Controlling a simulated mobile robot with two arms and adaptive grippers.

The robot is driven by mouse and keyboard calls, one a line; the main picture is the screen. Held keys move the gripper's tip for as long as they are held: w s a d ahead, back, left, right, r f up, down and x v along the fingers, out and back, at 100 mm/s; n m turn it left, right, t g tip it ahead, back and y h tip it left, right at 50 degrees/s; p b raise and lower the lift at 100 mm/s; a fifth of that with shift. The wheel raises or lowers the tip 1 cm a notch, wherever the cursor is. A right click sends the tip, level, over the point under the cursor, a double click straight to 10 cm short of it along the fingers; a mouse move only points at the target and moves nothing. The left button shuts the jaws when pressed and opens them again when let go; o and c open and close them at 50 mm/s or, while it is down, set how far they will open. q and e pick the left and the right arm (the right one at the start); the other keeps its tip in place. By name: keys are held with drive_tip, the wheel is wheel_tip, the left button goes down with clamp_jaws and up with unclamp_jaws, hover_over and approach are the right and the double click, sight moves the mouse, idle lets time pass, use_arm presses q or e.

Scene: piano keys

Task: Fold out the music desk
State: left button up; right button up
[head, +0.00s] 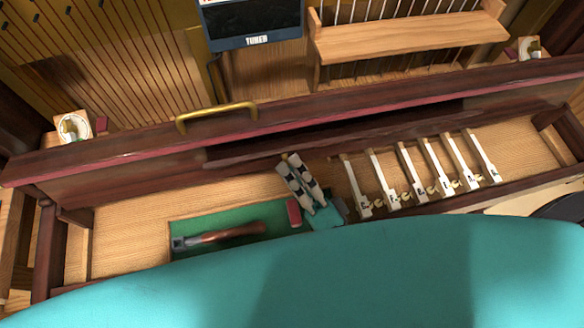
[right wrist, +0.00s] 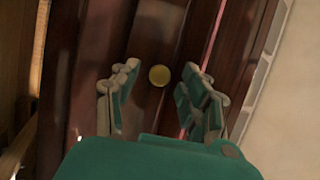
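The music desk seems to be the long dark red-brown board (head: 390,137) below the piano's top rail, lying folded in; its exact edges are hard to tell. A small round brass knob (right wrist: 159,75) shows on the dark wood in the right wrist view. My right gripper (head: 289,166) is over the board in the middle of the head view. In the right wrist view its fingers (right wrist: 160,82) are apart, one on each side of the knob, with gaps to it, and they hold nothing. My left gripper is not in view.
A brass handle (head: 216,115) stands on the top rail. Several loose piano keys (head: 422,178) lie to the right of my gripper. A green tray (head: 190,225) with a wooden-handled tool (head: 225,235) and a red block (head: 294,213) lie to the left. A tuner (head: 250,28) is behind.

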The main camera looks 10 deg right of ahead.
drive_tip(key=v, duration=1.2)
drive_tip(key=shift+r, duration=0.15)
